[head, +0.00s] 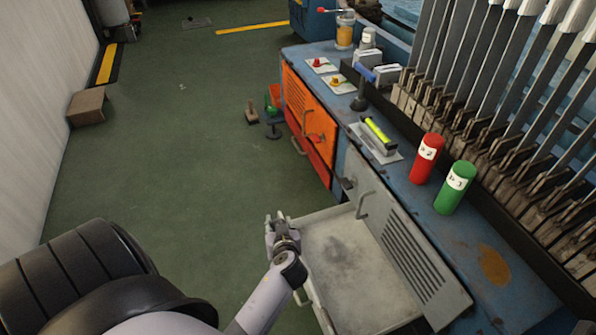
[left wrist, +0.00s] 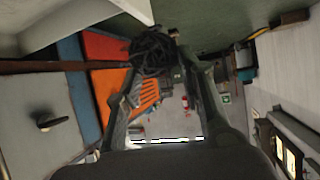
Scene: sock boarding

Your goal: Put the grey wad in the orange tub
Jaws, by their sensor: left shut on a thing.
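My left gripper (head: 281,226) is beside the upper left corner of an open grey drawer in the head view. In the left wrist view its two fingers close on a dark, crumpled wad (left wrist: 153,52), which looks nearly black here. In the head view I cannot tell the wad apart from the gripper. I cannot pick out an orange tub for certain in either view. My right gripper does not show.
The open drawer (head: 345,270) juts from the blue bench below a grey vented door (head: 405,245). Orange cabinet doors (head: 307,125) stand beyond. A red canister (head: 427,160) and a green canister (head: 455,188) stand on the bench.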

